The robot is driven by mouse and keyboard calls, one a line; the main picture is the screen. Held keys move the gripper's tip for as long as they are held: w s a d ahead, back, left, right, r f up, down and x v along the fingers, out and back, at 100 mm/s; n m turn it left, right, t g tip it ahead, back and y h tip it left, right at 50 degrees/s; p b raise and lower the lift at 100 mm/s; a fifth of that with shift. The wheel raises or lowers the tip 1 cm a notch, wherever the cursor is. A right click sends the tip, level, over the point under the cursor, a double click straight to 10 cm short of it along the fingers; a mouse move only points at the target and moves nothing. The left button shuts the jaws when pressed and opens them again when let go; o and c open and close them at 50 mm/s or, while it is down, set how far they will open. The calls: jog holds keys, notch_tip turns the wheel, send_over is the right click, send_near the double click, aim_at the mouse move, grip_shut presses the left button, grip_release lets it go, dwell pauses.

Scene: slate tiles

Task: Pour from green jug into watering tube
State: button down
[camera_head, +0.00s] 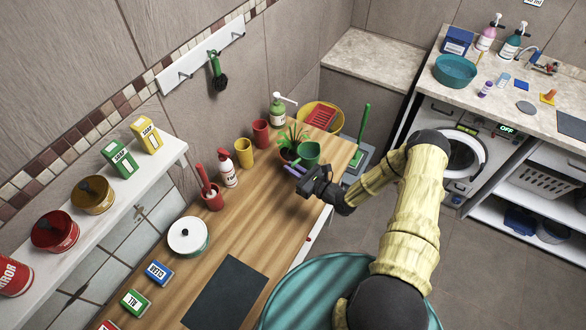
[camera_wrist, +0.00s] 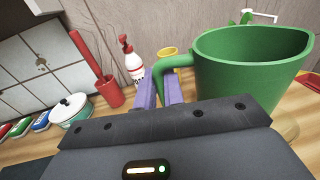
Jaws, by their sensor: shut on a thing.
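The green jug (camera_head: 308,154) is near the far end of the wooden counter. It looks roughly upright, and it fills the right of the wrist view (camera_wrist: 240,85). My gripper (camera_head: 295,170) is shut on the jug's handle, its purple fingers (camera_wrist: 161,90) on either side of it. A leafy plant in a dark red pot (camera_head: 288,154) stands just behind and left of the jug, partly covered by it. I cannot make out a watering tube; it may be hidden among the leaves or behind the jug. I cannot tell whether the jug touches the counter.
A yellow cup (camera_head: 244,152), a red cup (camera_head: 261,133) and a white spray bottle (camera_head: 227,168) stand left of the plant. A white pot (camera_head: 188,236) and dark mat (camera_head: 226,292) lie nearer. Counter between mat and jug is clear.

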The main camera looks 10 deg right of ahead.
aim_at(299, 160)
jog(key=shift+s+a+r+m, duration=0.1)
jog(key=shift+a+r+m, duration=0.05)
jog(key=shift+r+m, duration=0.85)
dwell(0.3)
jog(key=shift+f+m+b, duration=0.5)
jog(key=shift+m+b, duration=0.35)
jog(key=shift+m, duration=0.25)
dwell(0.4)
jog(key=shift+f+m+t+y+b, duration=0.15)
jog(key=shift+m+t+y+b, duration=0.15)
jog(key=shift+m+b, duration=0.5)
jog(key=shift+w+d+m, duration=0.25)
jog(key=shift+w+m, duration=0.05)
jog(key=shift+m, duration=0.4)
jog(key=shift+d, duration=0.1)
jog(key=shift+s+r+m+b, duration=0.1)
jog(key=shift+r+m+b, duration=0.2)
jog(key=shift+m, duration=0.1)
jog(key=shift+w+d+r, duration=0.1)
jog(key=shift+w, duration=0.1)
jog(key=shift+w+d+r+m+t+b, duration=0.2)
jog(key=shift+w+d+r+m, duration=0.1)
jog(key=shift+m, duration=0.45)
jog(key=shift+w+d+r+m+t+b, duration=0.15)
jog(key=shift+d+r+m, duration=0.15)
jog(key=shift+m, duration=0.45)
